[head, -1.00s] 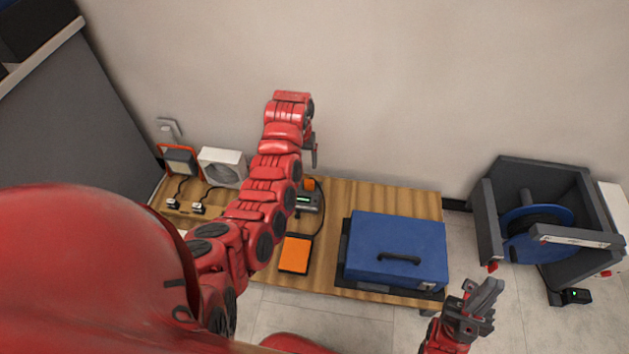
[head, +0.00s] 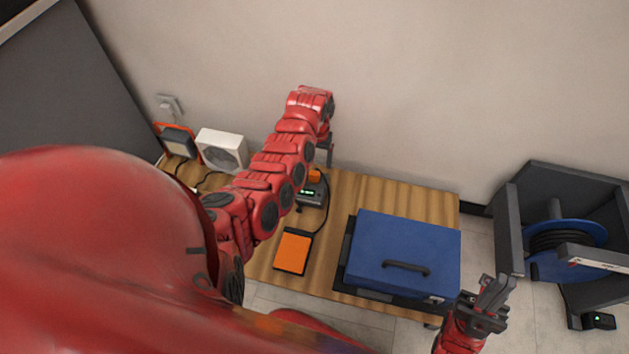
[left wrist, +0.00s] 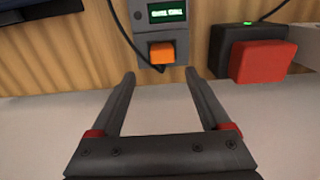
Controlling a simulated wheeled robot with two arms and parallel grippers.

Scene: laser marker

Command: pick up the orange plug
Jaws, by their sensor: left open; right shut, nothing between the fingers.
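The orange plug (left wrist: 162,53) sits in the lower end of a grey device (left wrist: 161,22) with a lit green display in the left wrist view. In the head view the plug (head: 315,175) shows small at the far end of the device (head: 309,194), partly hidden by my left arm. My left gripper (left wrist: 160,74) is open. Its fingertips point toward the plug, one to each side in the picture, with nothing held. In the head view the left gripper (head: 327,150) is partly hidden, near the wall. My right gripper (head: 489,294) is shut and empty, right of the blue case.
A blue case (head: 402,247) and an orange-topped pad (head: 292,253) lie on the wooden table (head: 345,195). A white fan box (head: 222,148) and a work lamp (head: 177,144) stand left. In the left wrist view, a red block (left wrist: 262,61) against a black box is right of the gripper.

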